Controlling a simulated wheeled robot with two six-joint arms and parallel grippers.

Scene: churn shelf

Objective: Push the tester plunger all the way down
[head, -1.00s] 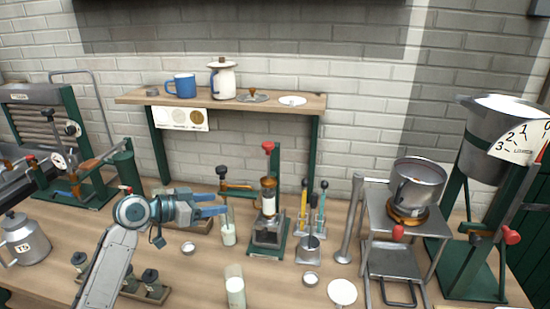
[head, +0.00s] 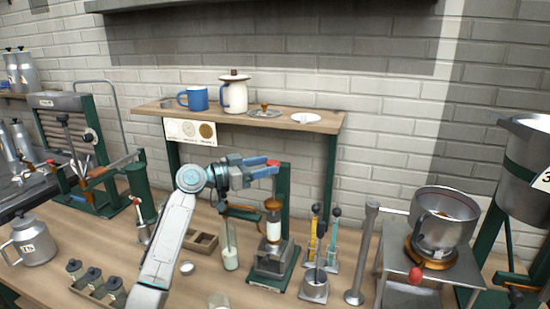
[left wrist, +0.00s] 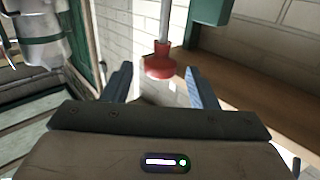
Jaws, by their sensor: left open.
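The tester (head: 270,268) stands on the bench, with a green post and a glass tube (head: 273,230) under a brown cap. Its plunger has a red knob (head: 273,163) at the top, which stands high, well above the cap. My left gripper (head: 266,169) is open at the height of the knob, and its fingers partly hide the rod below. In the left wrist view the red knob (left wrist: 160,66) on its grey rod (left wrist: 164,22) lies in the gap between the open fingertips. I cannot tell whether a finger touches it. My right gripper is out of view.
A wooden shelf (head: 340,121) with a blue mug (head: 195,98) and a white pot (head: 233,97) is close behind the gripper. A glass (head: 229,250) stands left of the tester. A pot (head: 440,228) sits further right.

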